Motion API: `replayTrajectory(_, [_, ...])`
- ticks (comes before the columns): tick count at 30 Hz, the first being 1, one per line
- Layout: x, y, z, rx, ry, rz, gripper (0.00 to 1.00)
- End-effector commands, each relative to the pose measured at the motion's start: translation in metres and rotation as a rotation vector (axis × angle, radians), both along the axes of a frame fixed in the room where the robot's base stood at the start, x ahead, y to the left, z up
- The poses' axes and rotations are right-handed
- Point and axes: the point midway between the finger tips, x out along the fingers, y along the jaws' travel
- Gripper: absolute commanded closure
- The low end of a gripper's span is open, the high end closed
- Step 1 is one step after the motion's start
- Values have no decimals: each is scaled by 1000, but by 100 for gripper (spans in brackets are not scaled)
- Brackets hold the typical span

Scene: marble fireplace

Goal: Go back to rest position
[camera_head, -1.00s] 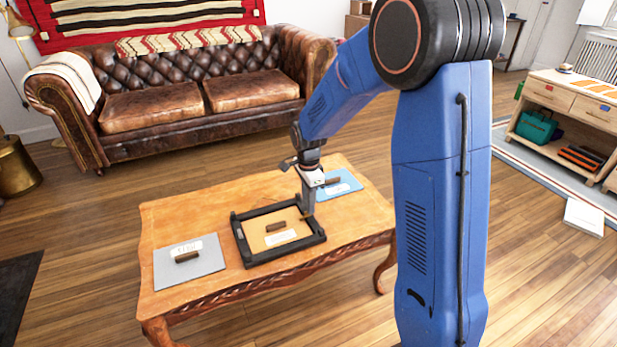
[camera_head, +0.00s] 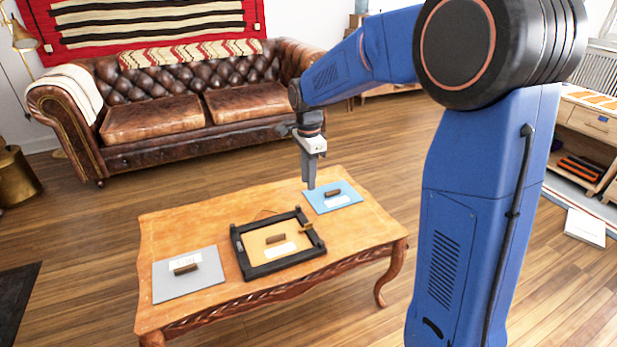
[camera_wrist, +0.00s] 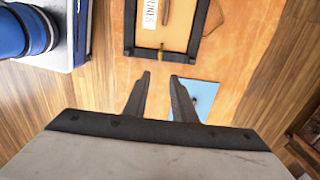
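My gripper (camera_head: 310,186) hangs above the back part of the wooden table (camera_head: 210,213), near the blue panel (camera_head: 345,204). In the wrist view my gripper (camera_wrist: 160,76) has its two fingers apart with nothing between them. A black frame (camera_head: 238,248) lies on the table with an orange-tan panel (camera_head: 257,246) inside it. That panel has a dark handle and a white label. A small brass-coloured piece (camera_head: 306,228) sits on the frame's right side; it also shows in the wrist view (camera_wrist: 160,52).
A grey panel (camera_head: 205,283) with a dark handle lies at the table's left. A brown leather sofa (camera_head: 180,95) stands behind the table. A wooden shelf unit (camera_head: 590,125) stands at the far right. Wooden floor is open between the table and the sofa.

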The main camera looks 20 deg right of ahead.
Motion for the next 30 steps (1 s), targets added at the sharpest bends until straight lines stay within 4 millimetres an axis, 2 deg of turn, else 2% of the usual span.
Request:
replayTrajectory(9, [-1,0,1,0,-2,4,76])
replayTrajectory(13, [-12,-4,10,1,-18,48,76])
replayTrajectory(17, [-38,-12,26,2,-50,150,76])
replayTrajectory(21, [-73,-22,44,-4,-90,290,76])
replayTrajectory(30, [-147,-41,67,-39,-173,586,76])
